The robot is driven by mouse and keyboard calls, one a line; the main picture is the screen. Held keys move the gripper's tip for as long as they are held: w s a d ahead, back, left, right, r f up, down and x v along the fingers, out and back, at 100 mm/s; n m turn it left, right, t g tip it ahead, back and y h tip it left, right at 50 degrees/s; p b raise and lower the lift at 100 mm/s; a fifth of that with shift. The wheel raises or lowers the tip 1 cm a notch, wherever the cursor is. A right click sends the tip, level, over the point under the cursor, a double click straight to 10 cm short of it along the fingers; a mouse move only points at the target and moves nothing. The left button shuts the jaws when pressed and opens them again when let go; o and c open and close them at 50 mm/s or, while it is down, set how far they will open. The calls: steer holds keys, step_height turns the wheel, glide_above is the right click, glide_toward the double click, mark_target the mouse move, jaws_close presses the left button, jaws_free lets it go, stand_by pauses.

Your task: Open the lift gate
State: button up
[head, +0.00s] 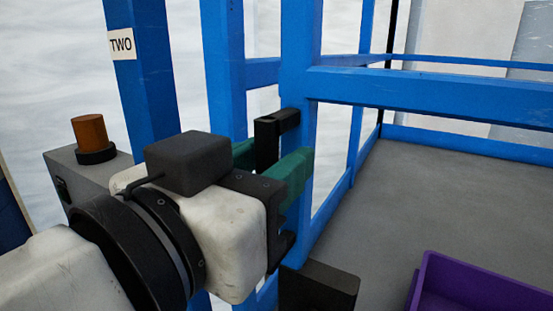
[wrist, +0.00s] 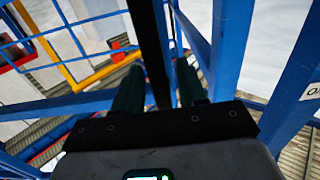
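The lift gate looks to be the blue barred frame (head: 425,93) in front of my gripper. A black handle (head: 277,128) stands out from its blue upright, with its middle hidden behind my gripper in the head view. My gripper (head: 275,165) has green fingers at the handle's height, one on each side of it. In the wrist view the black handle bar (wrist: 152,50) runs between the two fingers (wrist: 160,88). A narrow gap shows between the bar and the right finger, so the gripper looks open around the handle. Whether the gate is latched cannot be seen.
A grey box with an orange-brown button (head: 90,133) stands left of my gripper. A purple crate (head: 480,290) and a dark block (head: 320,288) are at lower right. Grey floor (head: 450,190) beyond the bars is clear.

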jaws_close()
steer(key=shift+s+a, duration=0.1)
stand_by(0.4)
